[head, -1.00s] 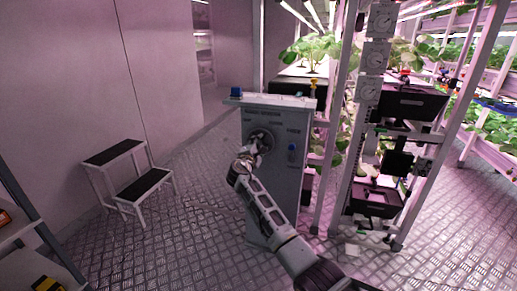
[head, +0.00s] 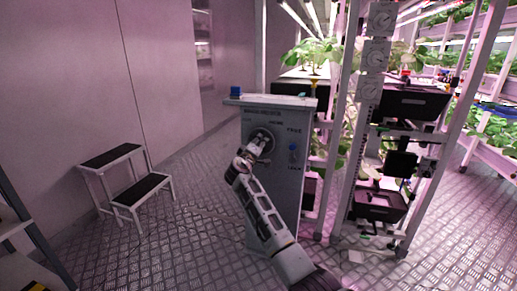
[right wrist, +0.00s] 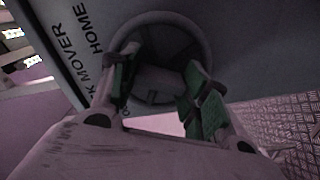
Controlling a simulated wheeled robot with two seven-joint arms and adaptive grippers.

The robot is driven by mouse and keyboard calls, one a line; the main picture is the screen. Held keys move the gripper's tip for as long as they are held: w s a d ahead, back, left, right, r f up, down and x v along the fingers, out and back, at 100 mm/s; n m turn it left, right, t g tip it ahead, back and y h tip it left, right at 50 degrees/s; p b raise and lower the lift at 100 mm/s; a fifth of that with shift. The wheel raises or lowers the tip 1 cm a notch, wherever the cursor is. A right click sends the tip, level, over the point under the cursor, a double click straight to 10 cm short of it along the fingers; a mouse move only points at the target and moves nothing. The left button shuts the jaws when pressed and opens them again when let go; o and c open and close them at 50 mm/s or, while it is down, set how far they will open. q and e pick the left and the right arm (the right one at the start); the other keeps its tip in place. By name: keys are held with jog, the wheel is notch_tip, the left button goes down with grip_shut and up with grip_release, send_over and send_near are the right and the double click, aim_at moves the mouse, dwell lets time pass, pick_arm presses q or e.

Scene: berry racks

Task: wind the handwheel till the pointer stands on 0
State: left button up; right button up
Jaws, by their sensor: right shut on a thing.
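The handwheel (head: 265,135) is a round grey wheel on the front of a grey cabinet (head: 275,190). In the right wrist view the wheel's rim (right wrist: 160,17) arches above my fingers. My right gripper (head: 247,158) is at the wheel's lower left. In the right wrist view my right gripper (right wrist: 158,85), with green finger pads, is shut on the handwheel; the exact part gripped is dark and hard to make out. HOME is lettered beside the wheel there. I cannot make out the pointer or the 0. My left gripper is not in view.
A step stool (head: 130,180) stands left. Plant racks with round dials (head: 377,53) stand right.

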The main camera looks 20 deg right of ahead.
jog(key=shift+f+m, duration=0.2)
jog(key=shift+m, duration=2.9)
jog(key=o, duration=1)
jog(key=shift+r, duration=0.1)
jog(key=shift+r, duration=5)
